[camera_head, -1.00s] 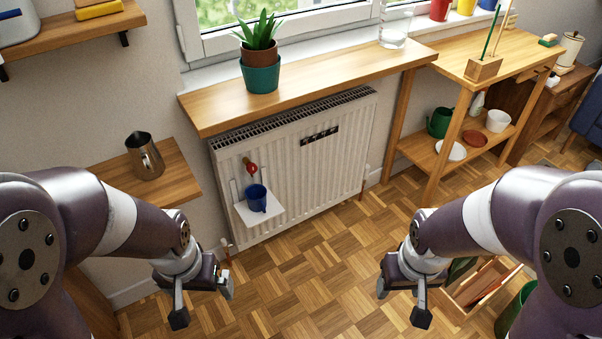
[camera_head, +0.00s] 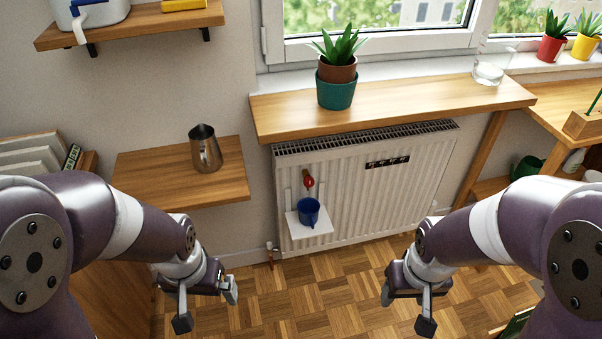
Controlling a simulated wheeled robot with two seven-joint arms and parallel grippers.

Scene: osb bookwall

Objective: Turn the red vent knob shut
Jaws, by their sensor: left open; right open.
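The red vent knob (camera_head: 308,181) sits on the upper left front of the white radiator (camera_head: 370,190). A blue cup (camera_head: 309,211) stands below it on a small white shelf (camera_head: 304,233) fixed to the radiator. My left gripper (camera_head: 207,309) is open and empty, low and to the left of the knob, apart from it. My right gripper (camera_head: 407,310) is open and empty, low and to the right of the knob. The exact angle of the knob is too small to tell.
A wooden sill board (camera_head: 400,105) with a potted plant (camera_head: 337,75) overhangs the radiator. A wooden wall shelf (camera_head: 150,180) with a metal pitcher (camera_head: 205,149) is at the left. A wooden table (camera_head: 565,98) stands at the right. The parquet floor (camera_head: 310,310) between my grippers is clear.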

